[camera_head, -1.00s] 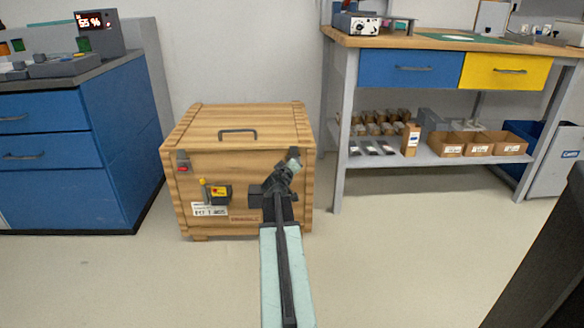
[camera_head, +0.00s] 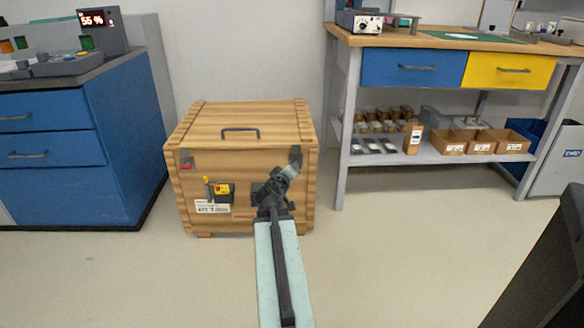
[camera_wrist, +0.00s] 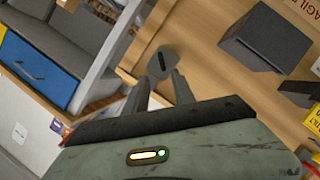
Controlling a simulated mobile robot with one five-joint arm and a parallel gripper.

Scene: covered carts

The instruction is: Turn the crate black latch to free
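The wooden crate (camera_head: 240,135) stands on the floor in the head view. A dark latch (camera_head: 296,153) sits at the upper right of its front. It shows in the wrist view as a grey-black plate with a dark slot (camera_wrist: 162,62). My gripper (camera_head: 291,170) is just below this latch in the head view, partly covering that area. In the wrist view my gripper (camera_wrist: 159,78) has its two fingers apart, one toward each side of the plate's lower end. Whether they touch it cannot be told.
A second latch with red (camera_head: 187,160) is at the crate's upper left. A yellow-labelled dark fitting (camera_head: 219,192) is on its front. A dark block (camera_wrist: 265,41) sticks out near my gripper. Blue cabinet (camera_head: 125,125) left, workbench (camera_head: 341,130) right; open floor in front.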

